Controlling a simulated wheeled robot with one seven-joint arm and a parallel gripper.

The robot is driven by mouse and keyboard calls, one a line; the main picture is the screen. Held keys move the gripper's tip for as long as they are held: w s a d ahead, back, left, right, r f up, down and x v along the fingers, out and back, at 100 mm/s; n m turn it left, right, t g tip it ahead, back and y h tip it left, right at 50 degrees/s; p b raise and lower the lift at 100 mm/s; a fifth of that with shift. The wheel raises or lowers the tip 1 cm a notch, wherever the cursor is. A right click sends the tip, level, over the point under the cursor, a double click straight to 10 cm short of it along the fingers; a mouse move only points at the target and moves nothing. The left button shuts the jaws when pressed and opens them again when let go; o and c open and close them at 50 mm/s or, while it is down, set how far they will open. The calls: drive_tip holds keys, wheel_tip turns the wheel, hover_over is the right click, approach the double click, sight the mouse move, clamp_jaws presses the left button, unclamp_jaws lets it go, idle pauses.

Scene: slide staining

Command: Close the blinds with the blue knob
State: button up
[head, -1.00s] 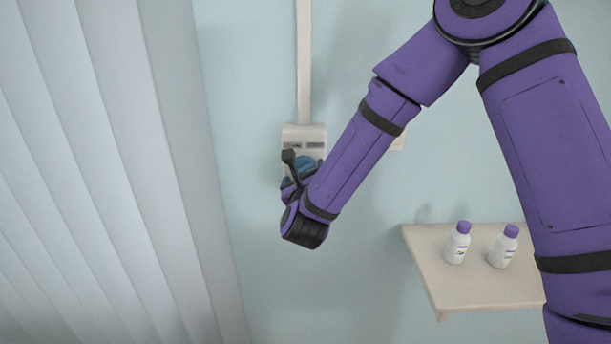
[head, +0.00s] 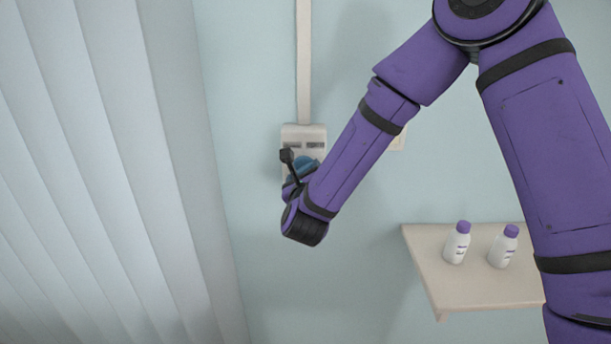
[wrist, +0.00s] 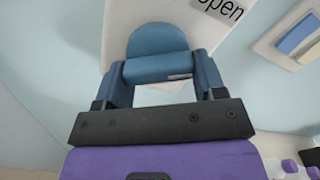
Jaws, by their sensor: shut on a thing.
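The blue knob (head: 306,166) sits on a pale wall plate (head: 304,134) and is partly hidden by my wrist in the head view. In the wrist view, the knob (wrist: 157,40) is a round blue disc with a bar across it. My gripper (wrist: 162,72) is shut on this bar, with one blue finger at each side. In the head view, my gripper (head: 300,176) is mostly hidden behind my wrist. The blinds (head: 110,170) are tall pale vertical slats at the left. The slats overlap, with shaded lines between them.
The word "Open" (wrist: 220,10) is printed on the plate beside the knob. A pale strip (head: 304,60) runs up from the plate. A second wall plate (wrist: 292,38) has blue and yellow parts. A shelf (head: 475,292) at lower right holds two white bottles with purple caps (head: 457,243).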

drive_tip(key=n, duration=0.3)
drive_tip(key=shift+d+n, duration=0.1)
drive_tip(key=shift+n, duration=0.3)
drive_tip(key=n, duration=0.3)
drive_tip(key=shift+d+r+n, duration=0.1)
drive_tip(key=shift+r+n, duration=0.1)
drive_tip(key=shift+n, duration=0.1)
drive_tip(key=n, duration=0.7)
drive_tip(key=shift+r, duration=0.2)
drive_tip(key=n, duration=0.4)
drive_tip(key=shift+r+n, duration=0.15)
drive_tip(key=shift+n, duration=0.25)
drive_tip(key=shift+a+r+n, duration=0.1)
drive_tip(key=shift+a+n, duration=0.1)
drive_tip(key=shift+n, duration=1.8)
drive_tip(key=o, duration=0.9)
